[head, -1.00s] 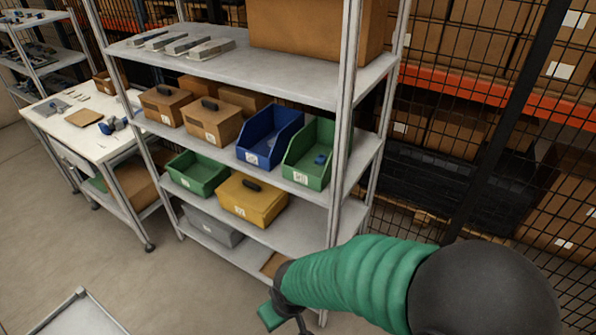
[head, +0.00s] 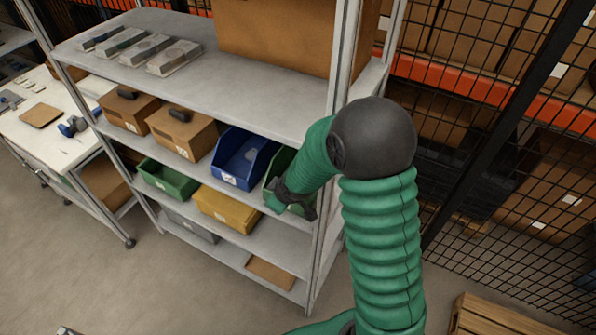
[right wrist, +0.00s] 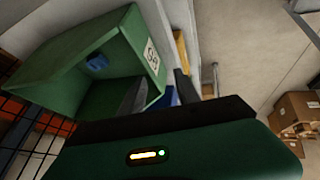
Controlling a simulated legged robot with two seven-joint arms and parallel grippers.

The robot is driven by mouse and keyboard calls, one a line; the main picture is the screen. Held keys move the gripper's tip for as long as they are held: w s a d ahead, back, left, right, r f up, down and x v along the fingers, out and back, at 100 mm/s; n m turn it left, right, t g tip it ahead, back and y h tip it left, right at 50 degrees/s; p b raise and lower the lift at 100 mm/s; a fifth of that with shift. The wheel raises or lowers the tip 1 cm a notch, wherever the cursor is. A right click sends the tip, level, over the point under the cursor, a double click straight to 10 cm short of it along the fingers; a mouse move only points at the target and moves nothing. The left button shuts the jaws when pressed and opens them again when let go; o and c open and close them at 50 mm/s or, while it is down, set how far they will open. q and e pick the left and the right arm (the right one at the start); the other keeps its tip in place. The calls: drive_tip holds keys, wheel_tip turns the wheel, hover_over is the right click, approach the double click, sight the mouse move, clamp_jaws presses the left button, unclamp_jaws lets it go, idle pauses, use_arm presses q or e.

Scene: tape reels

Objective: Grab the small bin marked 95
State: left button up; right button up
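A green open bin (head: 281,163) stands at the right end of the middle shelf, largely hidden behind my right arm. In the right wrist view the green bin (right wrist: 92,55) shows a white label with dark marks on its front wall; I cannot read the number surely. A small blue object lies inside. My right gripper (head: 293,203) is at the bin's front. In the right wrist view the gripper (right wrist: 158,92) has its fingers apart, one at the bin's inside and one outside, with the front wall between them. My left gripper is not in view.
A blue bin (head: 239,158) stands close left of the green one. Brown boxes (head: 181,131), a smaller green bin (head: 168,179) and a yellow box (head: 226,208) are on the shelves. A rack post (head: 340,75) rises beside my arm. Wire mesh stands at the right.

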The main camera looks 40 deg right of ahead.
drive_tip(key=d+f, duration=0.1)
drive_tip(key=w+d+f, duration=0.2)
drive_tip(key=f, duration=0.1)
drive_tip(key=shift+s+a+r, duration=0.1)
drive_tip(key=shift+a+r, duration=0.1)
drive_tip(key=shift+a, duration=0.2)
drive_tip(key=shift+s+a+r, duration=0.15)
drive_tip(key=shift+a+r, duration=0.1)
drive_tip(key=shift+a, duration=0.4)
drive_tip(key=c, duration=0.5)
drive_tip(key=shift+a, duration=0.1)
drive_tip(key=shift+c, duration=1.1)
clamp_jaws()
drive_tip(key=shift+s+d+f, duration=0.1)
drive_tip(key=shift+d+f, duration=0.1)
drive_tip(key=shift+d, duration=0.35)
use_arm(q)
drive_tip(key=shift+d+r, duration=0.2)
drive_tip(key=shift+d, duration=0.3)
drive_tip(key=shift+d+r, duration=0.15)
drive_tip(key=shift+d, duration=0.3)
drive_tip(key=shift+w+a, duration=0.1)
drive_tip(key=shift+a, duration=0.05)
use_arm(e)
drive_tip(key=shift+a, duration=0.25)
